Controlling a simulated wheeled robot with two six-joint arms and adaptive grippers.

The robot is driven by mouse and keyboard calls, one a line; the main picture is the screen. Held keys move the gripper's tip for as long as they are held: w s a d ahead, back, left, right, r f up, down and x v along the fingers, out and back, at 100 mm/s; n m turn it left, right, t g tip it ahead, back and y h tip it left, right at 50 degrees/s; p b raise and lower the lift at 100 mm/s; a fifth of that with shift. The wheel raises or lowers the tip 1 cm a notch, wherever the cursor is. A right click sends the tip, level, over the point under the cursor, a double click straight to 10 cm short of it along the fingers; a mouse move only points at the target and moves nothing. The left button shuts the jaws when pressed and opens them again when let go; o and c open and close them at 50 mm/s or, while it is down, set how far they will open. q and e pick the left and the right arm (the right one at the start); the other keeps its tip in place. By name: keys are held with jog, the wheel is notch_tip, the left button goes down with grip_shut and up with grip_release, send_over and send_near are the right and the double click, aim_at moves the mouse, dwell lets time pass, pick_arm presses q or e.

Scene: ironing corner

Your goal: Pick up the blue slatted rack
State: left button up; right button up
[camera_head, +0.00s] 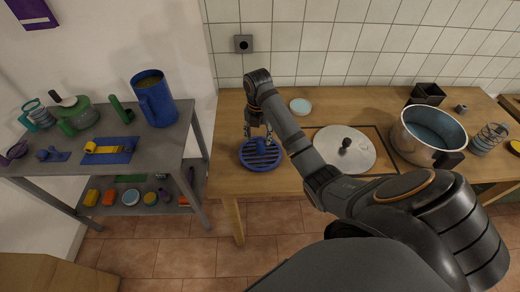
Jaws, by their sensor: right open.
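The blue slatted rack (247,157) is round and lies flat near the left front edge of the wooden counter. A small darker blue shape shows at its middle, too small to tell what it is. My right gripper (259,137) points down over the rack's far side, its fingers apart and empty. I cannot tell whether the fingertips touch the rack. My left gripper is not in view.
A round metal lid (345,158) with a black knob lies right of the rack, beyond my right arm. A steel pot (428,135) stands farther right. A pale round dish (300,106) sits behind. A grey shelf (160,150) with a blue pitcher (155,102) stands at left.

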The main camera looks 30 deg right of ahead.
aim_at(260, 147)
jog(key=shift+f, duration=0.25)
jog(key=f+b, duration=0.1)
jog(key=s+f+b, duration=0.1)
jog(key=shift+d+f+b, duration=0.15)
jog(key=shift+f+b, duration=0.2)
jog(key=shift+b, duration=0.05)
jog(key=shift+f+p, duration=0.3)
jog(key=shift+p, duration=0.05)
jog(key=shift+w+f, duration=0.1)
jog(key=shift+f, duration=0.6)
jog(key=shift+r, duration=0.1)
jog(key=c, duration=0.4)
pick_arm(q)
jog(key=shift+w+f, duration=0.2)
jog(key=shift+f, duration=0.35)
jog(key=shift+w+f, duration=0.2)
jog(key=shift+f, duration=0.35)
pick_arm(e)
grip_shut()
